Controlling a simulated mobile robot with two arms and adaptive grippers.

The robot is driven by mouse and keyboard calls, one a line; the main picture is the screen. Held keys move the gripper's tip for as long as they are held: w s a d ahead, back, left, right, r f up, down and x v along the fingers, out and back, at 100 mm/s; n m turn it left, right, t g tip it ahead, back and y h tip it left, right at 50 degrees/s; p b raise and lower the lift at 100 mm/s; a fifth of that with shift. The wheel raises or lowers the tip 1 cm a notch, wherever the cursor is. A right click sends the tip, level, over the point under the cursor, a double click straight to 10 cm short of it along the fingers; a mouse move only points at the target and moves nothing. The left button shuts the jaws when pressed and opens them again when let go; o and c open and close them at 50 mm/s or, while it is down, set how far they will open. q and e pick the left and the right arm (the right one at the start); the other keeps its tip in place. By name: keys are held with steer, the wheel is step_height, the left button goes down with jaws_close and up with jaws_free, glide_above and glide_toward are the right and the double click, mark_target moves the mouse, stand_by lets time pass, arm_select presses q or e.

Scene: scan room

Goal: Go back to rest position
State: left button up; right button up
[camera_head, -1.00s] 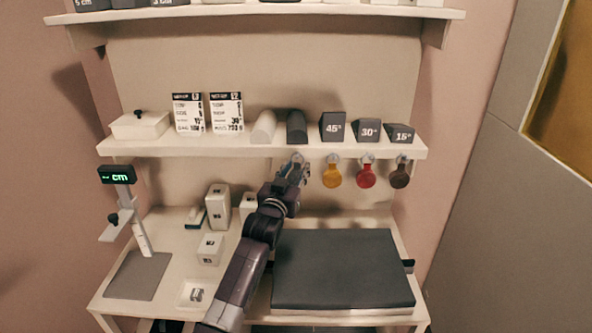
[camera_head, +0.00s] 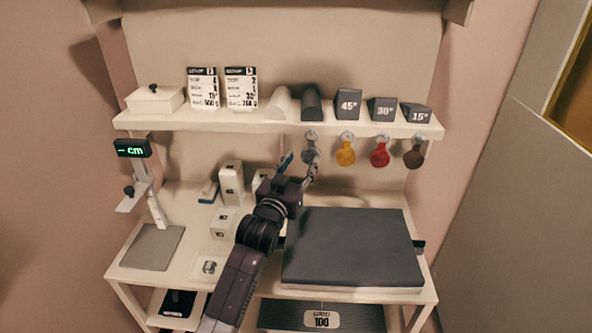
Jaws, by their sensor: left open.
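My left gripper (camera_head: 299,167) is in front of the back wall, below the shelf edge. Its two fingers are spread apart with nothing seen between them. A grey round tag (camera_head: 311,152) hangs from a hook under the shelf, just above and beside the right finger; I cannot tell whether they touch. My left arm reaches up from the bottom of the view across the bench. My right gripper is not in view.
The shelf (camera_head: 200,121) carries a lidded box, cards and angle blocks. A dark pad (camera_head: 350,248), white blocks (camera_head: 231,182) and a height gauge (camera_head: 140,178) stand on the bench.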

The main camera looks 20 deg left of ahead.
arm_select(q)
steer(key=s+d+f+g, duration=0.1)
steer(key=s+f+g, duration=0.5)
steer(key=s+f, duration=1)
steer(key=s+d+f+m+g, duration=0.1)
steer(key=s+f+g, duration=0.2)
steer(key=s, duration=0.6)
steer(key=s+f+g, duration=0.3)
steer(key=s, duration=0.7)
steer(key=s+d+f+m+g, duration=0.1)
steer(key=s+f+g, duration=0.25)
steer(key=s, duration=0.55)
step_height(320, 180, down, 26)
steer(key=s, duration=0.2)
steer(key=s+a+f+g+b, duration=0.1)
steer(key=s+a+f, duration=0.2)
steer(key=s+f, duration=1.4)
steer(key=shift+m, duration=0.3)
steer(key=shift+g, duration=0.25)
